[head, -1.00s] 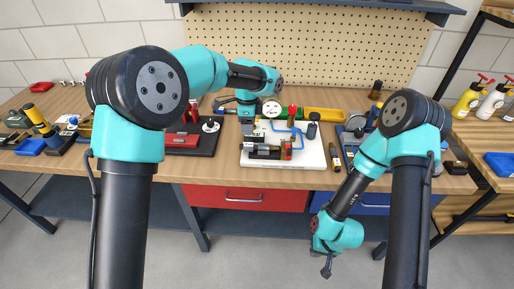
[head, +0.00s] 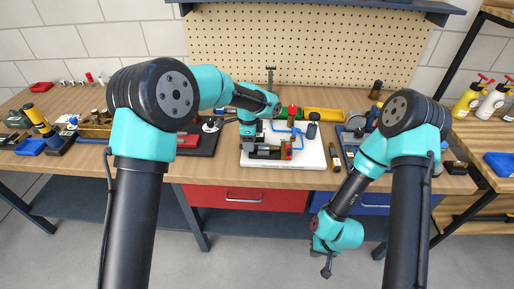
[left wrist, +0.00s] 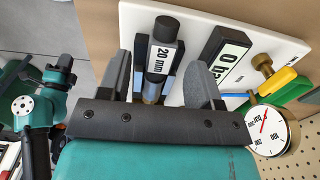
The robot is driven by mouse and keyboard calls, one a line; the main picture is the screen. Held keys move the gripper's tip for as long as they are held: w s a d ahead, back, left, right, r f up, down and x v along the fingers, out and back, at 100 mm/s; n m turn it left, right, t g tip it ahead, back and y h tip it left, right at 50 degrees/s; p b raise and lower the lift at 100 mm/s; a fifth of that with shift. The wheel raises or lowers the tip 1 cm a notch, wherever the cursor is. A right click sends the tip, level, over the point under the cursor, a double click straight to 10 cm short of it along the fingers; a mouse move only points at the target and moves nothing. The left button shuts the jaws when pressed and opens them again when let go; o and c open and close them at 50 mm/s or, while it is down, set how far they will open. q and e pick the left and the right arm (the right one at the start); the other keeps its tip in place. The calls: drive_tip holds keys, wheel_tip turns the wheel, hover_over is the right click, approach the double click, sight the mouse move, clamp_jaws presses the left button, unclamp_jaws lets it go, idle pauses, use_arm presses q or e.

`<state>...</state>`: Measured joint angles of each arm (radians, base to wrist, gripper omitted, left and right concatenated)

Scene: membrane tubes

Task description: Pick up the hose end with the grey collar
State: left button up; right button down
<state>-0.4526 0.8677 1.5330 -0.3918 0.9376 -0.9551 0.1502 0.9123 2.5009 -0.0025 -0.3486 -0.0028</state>
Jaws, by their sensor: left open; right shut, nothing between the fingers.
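A blue hose (head: 285,131) shows on the white board (head: 312,160) in the head view, beside a dark grey piece (head: 311,131). I cannot make out for sure which hose end bears the grey collar. My left gripper (head: 249,144) is over the left part of the board. In the left wrist view its jaws (left wrist: 160,62) are open, one finger each side of a dark cylinder labelled 20 mm (left wrist: 164,35). The cylinder's brass lower part sits in a dark and blue holder; contact with the fingers cannot be told. My right gripper (head: 326,270) is shut and empty, low before the bench.
In the left wrist view, a black labelled block (left wrist: 228,60), a brass fitting (left wrist: 263,64) and a round gauge (left wrist: 268,136) are close right of the fingers. The pegboard (head: 310,50) closes the back.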

use_arm(q)
drive_tip(key=shift+f, duration=0.85)
clamp_jaws()
